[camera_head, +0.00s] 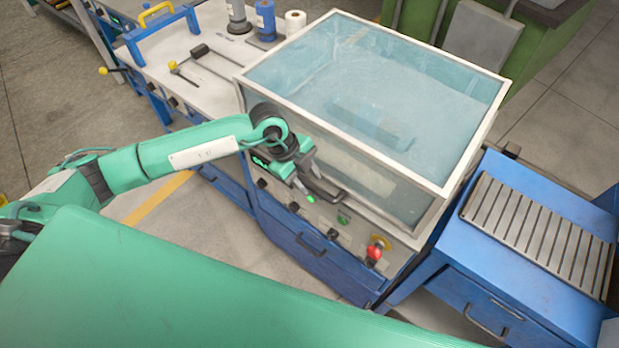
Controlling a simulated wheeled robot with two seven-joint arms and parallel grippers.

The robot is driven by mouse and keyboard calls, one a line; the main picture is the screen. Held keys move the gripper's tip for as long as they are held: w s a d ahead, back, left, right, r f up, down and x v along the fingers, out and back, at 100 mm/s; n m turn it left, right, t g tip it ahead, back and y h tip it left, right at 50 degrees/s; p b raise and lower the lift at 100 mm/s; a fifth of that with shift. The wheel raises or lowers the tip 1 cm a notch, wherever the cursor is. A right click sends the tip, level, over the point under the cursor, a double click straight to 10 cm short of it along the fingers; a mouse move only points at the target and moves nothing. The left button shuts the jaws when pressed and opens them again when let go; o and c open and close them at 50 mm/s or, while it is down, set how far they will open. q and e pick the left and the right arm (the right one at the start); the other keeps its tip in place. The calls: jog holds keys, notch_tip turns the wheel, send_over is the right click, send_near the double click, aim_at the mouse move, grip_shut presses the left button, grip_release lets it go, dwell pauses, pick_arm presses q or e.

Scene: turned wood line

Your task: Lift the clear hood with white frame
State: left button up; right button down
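The clear hood with white frame (375,88) sits down over the blue machine in the middle of the view. A blue shape shows dimly through its top panel. A dark handle (324,192) is on the lower front of the hood. My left gripper (306,190) is at the left end of this handle, with its fingers pointing down and to the right. I cannot tell whether the fingers are closed on the handle or only beside it. My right gripper is not in view.
A red knob (375,252) and other controls line the machine's front. A blue table with a slatted metal top (540,236) stands at right. A white bench (190,60) at left carries tools, bottles and a white roll (295,22). Green machinery stands behind.

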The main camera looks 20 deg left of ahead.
pick_arm(q)
jog(key=shift+x, duration=0.75)
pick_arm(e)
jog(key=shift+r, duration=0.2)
